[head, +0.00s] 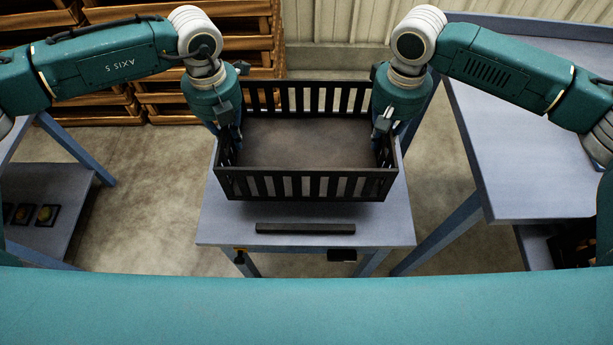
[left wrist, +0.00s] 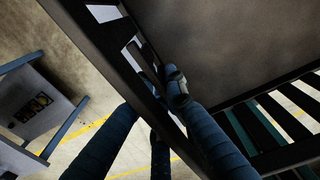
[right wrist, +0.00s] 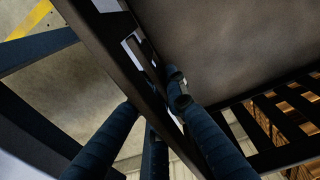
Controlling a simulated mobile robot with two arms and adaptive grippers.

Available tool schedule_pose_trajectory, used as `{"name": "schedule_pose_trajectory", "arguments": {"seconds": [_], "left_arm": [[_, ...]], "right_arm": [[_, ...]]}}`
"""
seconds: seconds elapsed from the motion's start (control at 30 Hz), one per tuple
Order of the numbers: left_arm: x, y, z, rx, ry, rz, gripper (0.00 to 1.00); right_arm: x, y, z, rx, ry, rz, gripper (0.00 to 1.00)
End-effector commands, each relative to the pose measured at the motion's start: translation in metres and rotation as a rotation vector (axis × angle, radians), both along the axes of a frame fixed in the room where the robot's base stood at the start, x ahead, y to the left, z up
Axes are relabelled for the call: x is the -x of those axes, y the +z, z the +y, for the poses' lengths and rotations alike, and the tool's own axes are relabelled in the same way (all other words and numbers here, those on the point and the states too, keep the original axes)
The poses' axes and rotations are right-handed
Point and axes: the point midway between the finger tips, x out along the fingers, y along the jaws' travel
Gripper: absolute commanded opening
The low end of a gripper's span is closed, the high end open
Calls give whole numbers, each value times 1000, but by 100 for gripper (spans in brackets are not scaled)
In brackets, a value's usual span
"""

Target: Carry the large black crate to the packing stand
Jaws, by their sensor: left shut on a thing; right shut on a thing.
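The large black crate (head: 308,186) has slatted walls and looks empty, with a brown-grey floor inside. It is over the small grey-blue stand (head: 308,217) in the middle of the head view; its front edge seems a little above the top. My left gripper (head: 229,138) is shut on the crate's left wall, and my right gripper (head: 384,135) is shut on its right wall. In the left wrist view the fingers straddle the crate rim (left wrist: 115,65). In the right wrist view they straddle the opposite rim (right wrist: 115,60). I cannot tell which table is the packing stand.
A black bar (head: 305,228) lies on the stand's front part. A larger grey-blue table (head: 530,130) stands at the right, and a low shelf (head: 50,200) at the left. Wooden crates (head: 150,95) are stacked behind left. Concrete floor shows on both sides of the stand.

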Motion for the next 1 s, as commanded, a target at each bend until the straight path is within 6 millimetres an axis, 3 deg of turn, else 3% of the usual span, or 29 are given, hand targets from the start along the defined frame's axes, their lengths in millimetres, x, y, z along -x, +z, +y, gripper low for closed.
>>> {"name": "schedule_pose_trajectory", "arguments": {"seconds": [0.07,0.67,1.0], "left_arm": [[-1,-9,4,-8,4,0,0],[-1,-13,4,-8,4,0,0],[-1,-32,4,-9,4,0,0]], "right_arm": [[-1,-9,-4,8,-5,-1,0],[-1,-13,-4,8,-5,0,0],[-1,-31,-4,8,-5,0,0]]}}
